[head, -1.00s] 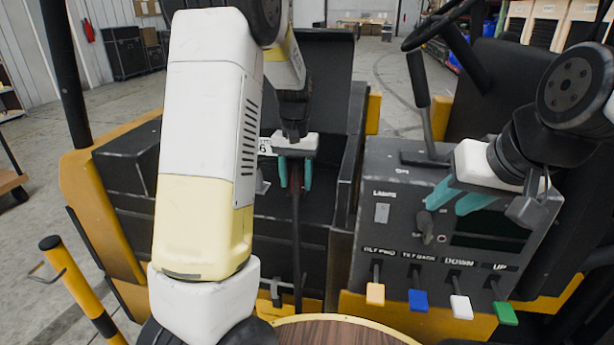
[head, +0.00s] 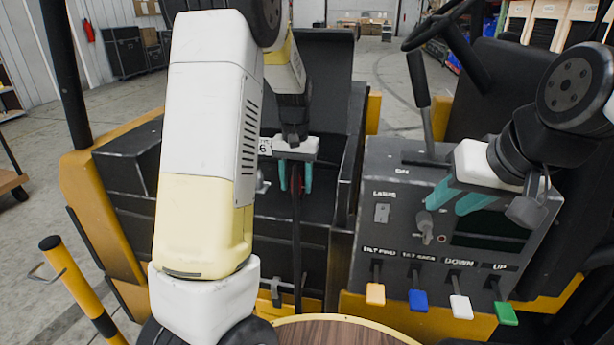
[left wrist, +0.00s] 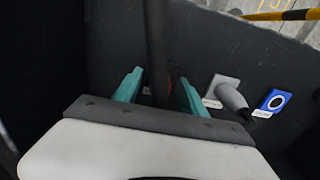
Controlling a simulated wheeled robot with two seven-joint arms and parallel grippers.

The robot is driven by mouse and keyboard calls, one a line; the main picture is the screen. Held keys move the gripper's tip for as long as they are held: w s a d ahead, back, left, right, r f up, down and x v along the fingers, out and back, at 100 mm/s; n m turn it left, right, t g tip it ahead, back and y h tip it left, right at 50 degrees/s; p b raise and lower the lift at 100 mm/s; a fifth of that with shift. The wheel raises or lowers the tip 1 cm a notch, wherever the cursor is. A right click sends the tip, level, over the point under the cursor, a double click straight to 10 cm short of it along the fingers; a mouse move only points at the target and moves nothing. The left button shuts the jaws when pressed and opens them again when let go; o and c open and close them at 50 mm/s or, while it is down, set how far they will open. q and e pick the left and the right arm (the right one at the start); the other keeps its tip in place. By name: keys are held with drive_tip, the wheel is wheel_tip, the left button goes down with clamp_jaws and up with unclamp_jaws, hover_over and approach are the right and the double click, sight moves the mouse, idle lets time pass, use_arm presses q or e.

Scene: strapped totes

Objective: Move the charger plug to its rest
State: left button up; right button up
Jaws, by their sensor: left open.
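My left gripper (head: 295,188) hangs inside the dark bay of the truck, its teal fingers apart. Between them is a dark upright body with a red part, which looks like the charger plug (head: 297,180); a dark cable (head: 297,250) runs down from it. In the left wrist view the fingers (left wrist: 160,92) stand on either side of the dark strip with red (left wrist: 170,82); contact cannot be told. A grey stubby fitting (left wrist: 230,98) sits beside a blue square with a round centre (left wrist: 275,100). I cannot tell which is the rest. My right gripper (head: 446,210) is open and empty by the control panel.
The control panel (head: 385,240) has a key-like switch (head: 426,226) close to the right fingers and several coloured levers below. The bay's side wall (head: 347,160) stands right of the left gripper. A yellow-black post (head: 85,285) is at lower left.

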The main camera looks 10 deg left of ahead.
sight(296, 167)
idle(0.3)
use_arm(q)
clamp_jaws()
idle(1.1)
drive_tip(key=shift+r, duration=0.1)
drive_tip(key=shift+r, duration=2.9)
